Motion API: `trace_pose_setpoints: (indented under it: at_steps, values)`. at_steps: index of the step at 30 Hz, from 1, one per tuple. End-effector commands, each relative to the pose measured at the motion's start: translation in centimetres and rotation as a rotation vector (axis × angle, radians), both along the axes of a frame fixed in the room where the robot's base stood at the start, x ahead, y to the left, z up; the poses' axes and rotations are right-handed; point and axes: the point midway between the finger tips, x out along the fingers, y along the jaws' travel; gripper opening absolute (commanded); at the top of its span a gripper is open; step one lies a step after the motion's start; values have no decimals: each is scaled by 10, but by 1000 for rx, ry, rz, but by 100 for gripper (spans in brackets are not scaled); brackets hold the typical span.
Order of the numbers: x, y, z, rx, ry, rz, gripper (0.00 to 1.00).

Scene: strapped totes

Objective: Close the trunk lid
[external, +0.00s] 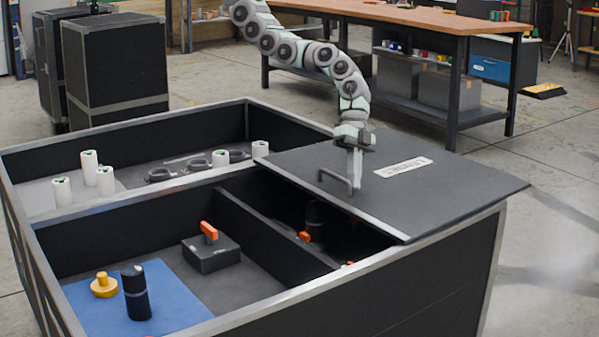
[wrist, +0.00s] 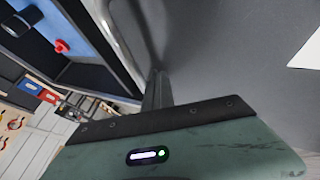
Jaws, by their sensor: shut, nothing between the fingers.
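The trunk (external: 400,287) is a large black box with grey metal edges, its near part divided into compartments. Its dark flat lid (external: 470,187) lies level over the right end, with a light strip along its left edge and a white label (external: 404,167). The left and middle of the trunk are uncovered. A dark bent handle (external: 334,178) stands on the lid near that strip. My gripper (external: 355,184) points down beside the handle, on its right, its fingers shut and empty. In the wrist view, the fingertips (wrist: 158,90) are close to the grey lid (wrist: 215,50); contact is unclear.
Inside the trunk are white rolls (external: 105,180), a black box with an orange handle (external: 211,250), and a black cylinder (external: 136,293) and yellow knob (external: 104,285) on a blue mat (external: 183,298). A workbench (external: 430,20) stands behind; black cases (external: 115,65) stand back left.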

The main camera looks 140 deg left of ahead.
Motion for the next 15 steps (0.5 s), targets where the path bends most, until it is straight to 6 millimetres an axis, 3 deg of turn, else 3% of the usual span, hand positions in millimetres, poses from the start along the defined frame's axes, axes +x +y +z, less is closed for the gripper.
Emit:
trace_pose_setpoints:
  at_steps: [1, 6, 15]
  values:
    - [-3, -22, 3, -5, 3, -8, 0]
    - [-3, -73, 2, -4, 2, -7, 0]
    - [-3, -128, 1, -2, 1, -3, 0]
